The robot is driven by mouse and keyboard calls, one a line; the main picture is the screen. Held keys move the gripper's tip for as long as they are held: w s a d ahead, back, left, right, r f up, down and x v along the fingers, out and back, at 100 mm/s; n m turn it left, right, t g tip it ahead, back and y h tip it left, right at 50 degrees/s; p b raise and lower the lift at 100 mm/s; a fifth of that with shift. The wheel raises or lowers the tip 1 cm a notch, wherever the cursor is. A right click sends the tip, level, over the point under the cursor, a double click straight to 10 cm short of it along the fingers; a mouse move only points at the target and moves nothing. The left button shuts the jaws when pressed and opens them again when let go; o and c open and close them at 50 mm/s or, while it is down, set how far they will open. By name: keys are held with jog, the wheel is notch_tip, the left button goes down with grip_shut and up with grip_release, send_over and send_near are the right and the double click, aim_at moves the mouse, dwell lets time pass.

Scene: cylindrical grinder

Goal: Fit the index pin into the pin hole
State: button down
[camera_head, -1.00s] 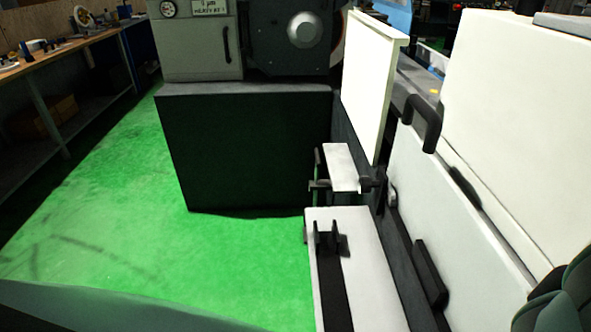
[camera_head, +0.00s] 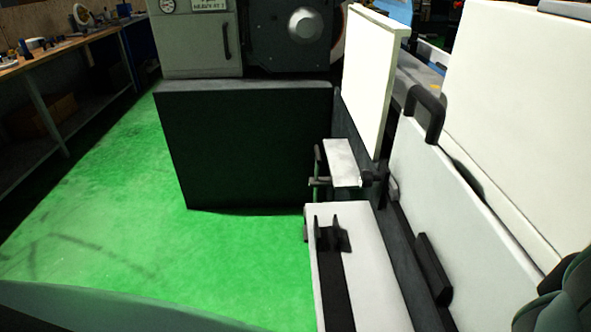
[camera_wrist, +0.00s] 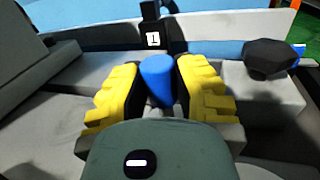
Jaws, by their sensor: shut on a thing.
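In the wrist view my gripper (camera_wrist: 155,85) has its two yellow pads closed on the sides of a blue rounded piece, which looks like the index pin (camera_wrist: 156,74). Its top end shows above the pads; its lower end is hidden by the gripper body. A black block (camera_wrist: 154,38) with a white mark stands just beyond the pin. I cannot tell whether they touch. I cannot make out the pin hole in either view. The head view does not show my gripper or the pin.
In the wrist view a black faceted knob (camera_wrist: 270,58) sits at right on a grey surface. The head view shows the grinder's grey cabinet (camera_head: 200,45), dark base (camera_head: 245,150), white panels (camera_head: 372,85) with a black handle (camera_head: 425,112), and open green floor (camera_head: 120,215).

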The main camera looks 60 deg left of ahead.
jog(key=shift+f+b, duration=1.75)
jog(key=shift+b, duration=0.15)
jog(key=shift+r, duration=0.2)
jog(key=shift+r+p, duration=1.7)
jog(key=shift+r, duration=0.55)
jog(key=shift+b, duration=0.65)
dwell(0.5)
jog(key=shift+f+b, duration=2.35)
jog(key=shift+b, duration=0.15)
jog(key=c, duration=0.8)
grip_release()
